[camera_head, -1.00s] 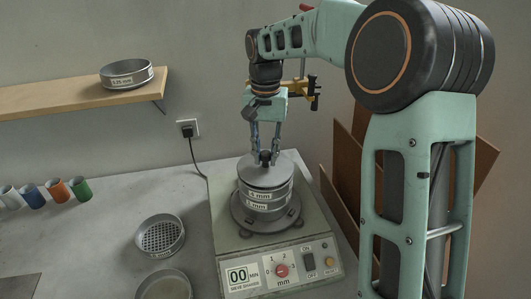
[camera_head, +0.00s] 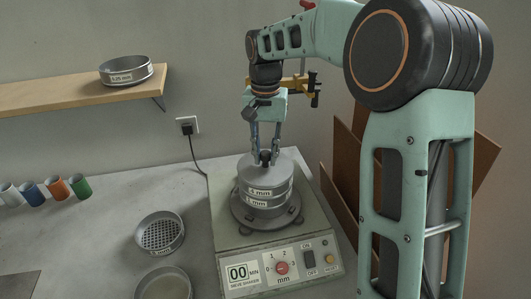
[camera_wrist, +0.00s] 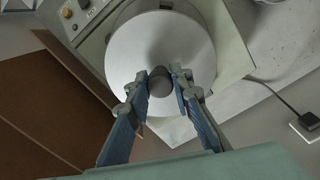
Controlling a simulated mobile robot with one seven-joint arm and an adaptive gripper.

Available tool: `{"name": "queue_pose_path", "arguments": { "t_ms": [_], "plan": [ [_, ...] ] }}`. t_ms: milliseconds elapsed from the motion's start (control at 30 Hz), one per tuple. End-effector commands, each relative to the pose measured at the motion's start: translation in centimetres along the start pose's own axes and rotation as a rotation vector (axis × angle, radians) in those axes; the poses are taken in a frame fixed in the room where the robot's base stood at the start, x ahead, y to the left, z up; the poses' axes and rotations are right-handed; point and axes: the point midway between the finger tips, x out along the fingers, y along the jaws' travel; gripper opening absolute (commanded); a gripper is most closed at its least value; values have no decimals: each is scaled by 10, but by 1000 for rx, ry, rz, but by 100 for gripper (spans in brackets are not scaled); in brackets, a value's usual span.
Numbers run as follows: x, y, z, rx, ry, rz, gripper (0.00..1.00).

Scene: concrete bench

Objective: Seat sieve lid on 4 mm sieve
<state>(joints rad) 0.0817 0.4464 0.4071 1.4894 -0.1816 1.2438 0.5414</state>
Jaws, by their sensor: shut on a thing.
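The sieve lid (camera_head: 284,169) is a grey disc with a dark knob, lying level on top of the sieve stack. In the wrist view the lid (camera_wrist: 125,55) fills the middle and hides the sieve under it. The 4 mm sieve (camera_head: 268,191) is the upper ring of the stack, with another labelled sieve (camera_head: 266,204) below it. My gripper (camera_head: 265,158) is shut on the lid's knob, from above; it also shows in the wrist view (camera_wrist: 160,84). I cannot tell whether a thin gap is left between lid and sieve.
The stack stands on the sieve shaker (camera_head: 225,215), its control panel in front. A loose mesh sieve (camera_head: 160,250) and a shallow pan (camera_head: 165,286) lie left of it. Coloured cups (camera_head: 55,188) stand far left. A shelf (camera_head: 60,97) holds another sieve (camera_head: 126,82). Brown boards (camera_head: 345,165) lean at right.

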Motion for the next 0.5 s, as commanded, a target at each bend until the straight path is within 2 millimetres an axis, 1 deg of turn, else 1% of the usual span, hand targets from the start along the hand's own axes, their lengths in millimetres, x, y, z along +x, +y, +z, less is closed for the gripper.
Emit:
{"name": "queue_pose_path", "arguments": {
  "t_ms": [333,367,500],
  "plan": [
    [1,0,0,0,1,0,0],
    [1,0,0,0,1,0,24],
    [1,0,0,0,1,0,39]
  ]
}}
